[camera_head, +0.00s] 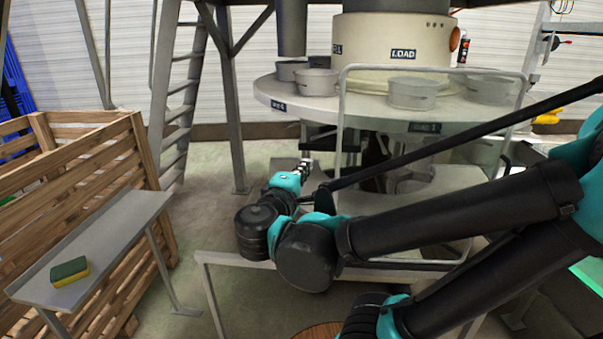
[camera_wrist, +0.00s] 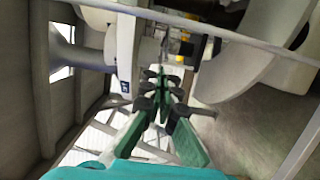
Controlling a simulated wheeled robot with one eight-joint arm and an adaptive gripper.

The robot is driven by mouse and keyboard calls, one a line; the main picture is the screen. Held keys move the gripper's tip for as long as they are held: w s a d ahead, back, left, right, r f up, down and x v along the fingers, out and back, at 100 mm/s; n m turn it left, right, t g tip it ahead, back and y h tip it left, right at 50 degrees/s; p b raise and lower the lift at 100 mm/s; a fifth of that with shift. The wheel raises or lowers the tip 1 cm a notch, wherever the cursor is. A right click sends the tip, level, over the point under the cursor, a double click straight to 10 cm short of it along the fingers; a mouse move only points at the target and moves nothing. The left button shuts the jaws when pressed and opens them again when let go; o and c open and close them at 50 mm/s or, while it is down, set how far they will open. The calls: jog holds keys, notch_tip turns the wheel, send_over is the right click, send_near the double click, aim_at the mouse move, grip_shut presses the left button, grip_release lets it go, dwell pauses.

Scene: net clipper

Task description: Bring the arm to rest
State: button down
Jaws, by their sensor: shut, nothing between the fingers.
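My gripper (camera_head: 306,164) is at the end of my black and teal arm, in the middle of the head view. It points away from me, in front of and below the round table's rim. In the wrist view my gripper's green and black fingers (camera_wrist: 160,76) converge at their far tips. My gripper is shut and holds nothing. My arm reaches in from the right of the head view with a sharp bend at its black elbow. My gripper looks apart from the things around it, though its exact clearance is hard to judge.
A round table (camera_head: 346,107) bears several grey pots and a cream machine (camera_head: 390,50) marked LOAD. A metal guard rail (camera_head: 432,68) stands close to my arm. At left are a wooden crate (camera_head: 85,145), a ladder (camera_head: 178,100) and a grey bench (camera_head: 110,235) with a sponge (camera_head: 69,271).

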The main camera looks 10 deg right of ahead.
jog(key=s+d+f+m+g+y, duration=0.2)
jog(key=f+m+g+y, duration=0.1)
jog(key=f, duration=0.6)
jog(key=s+d+f+m+g+y, duration=0.2)
jog(key=f+m+g+y, duration=0.1)
jog(key=f, duration=0.7)
jog(key=s+d+f+m+g+y, duration=0.2)
jog(key=f+m+g, duration=0.3)
jog(key=f, duration=0.4)
jog(key=shift+d+f+m+g+y, duration=0.3)
jog(key=shift+d+m+y, duration=0.1)
jog(key=shift+m, duration=0.2)
dwell(0.5)
